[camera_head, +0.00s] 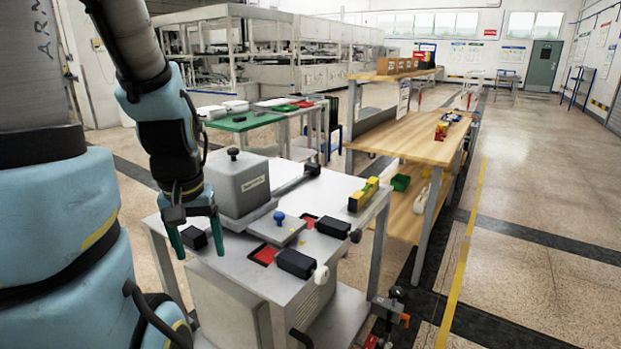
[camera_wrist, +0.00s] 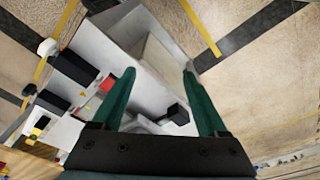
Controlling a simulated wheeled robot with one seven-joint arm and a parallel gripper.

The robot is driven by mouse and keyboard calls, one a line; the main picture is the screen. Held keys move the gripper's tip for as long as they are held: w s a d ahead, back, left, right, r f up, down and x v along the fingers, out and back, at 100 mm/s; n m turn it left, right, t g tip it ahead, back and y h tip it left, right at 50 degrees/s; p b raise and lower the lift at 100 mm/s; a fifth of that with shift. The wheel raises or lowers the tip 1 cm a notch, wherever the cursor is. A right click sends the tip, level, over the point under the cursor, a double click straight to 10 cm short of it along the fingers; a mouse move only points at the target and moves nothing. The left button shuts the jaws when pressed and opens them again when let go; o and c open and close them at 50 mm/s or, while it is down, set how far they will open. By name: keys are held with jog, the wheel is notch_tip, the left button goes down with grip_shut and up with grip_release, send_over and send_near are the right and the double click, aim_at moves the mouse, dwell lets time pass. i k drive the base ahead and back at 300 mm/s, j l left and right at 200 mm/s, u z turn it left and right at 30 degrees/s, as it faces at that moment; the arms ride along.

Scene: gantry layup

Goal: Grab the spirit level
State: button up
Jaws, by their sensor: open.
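The spirit level (camera_head: 364,194) is a yellow bar with dark parts, lying near the right edge of the white cart top (camera_head: 335,186) in the head view. My gripper (camera_head: 200,252) is at the left side of the cart, well to the left of the level, pointing down. Its green fingers are spread apart with nothing between them, which the wrist view (camera_wrist: 157,85) also shows. A small yellow patch at the lower left of the wrist view may be the level, but I cannot tell.
A grey box-shaped machine (camera_head: 237,187) with a blue-knobbed plate (camera_head: 277,228) stands between my gripper and the level. Black blocks (camera_head: 296,263) and (camera_head: 333,227) sit near the front edge. A wooden workbench (camera_head: 415,137) stands behind right. Open floor lies at far right.

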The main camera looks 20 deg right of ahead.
aim_at(358, 199)
jog(key=k+l+u, duration=0.2)
jog(key=u, duration=0.15)
jog(key=k+l+u, duration=0.25)
jog(key=u, duration=0.15)
jog(key=k+l+u, duration=0.2)
jog(key=u, duration=0.15)
jog(key=k+l+u, duration=0.2)
jog(key=u, duration=0.25)
jog(key=k+l+u, duration=0.1)
jog(key=k+u, duration=0.15)
jog(key=u, duration=0.2)
jog(key=k+u, duration=0.2)
jog(key=u, duration=0.25)
jog(key=k+u, duration=0.25)
jog(key=u, duration=0.2)
jog(key=k+l+u, duration=0.1)
jog(key=k+u, duration=0.15)
jog(key=k, duration=0.15)
jog(key=k+u, duration=0.3)
jog(key=k+l+z, duration=0.3)
jog(key=k+l, duration=0.15)
jog(key=k+l+z, duration=0.3)
jog(key=k+l, duration=0.25)
jog(key=k+l+z, duration=0.1)
jog(key=l, duration=0.35)
jog(key=k+l, duration=0.1)
jog(key=l, duration=0.3)
jog(key=i, duration=0.3)
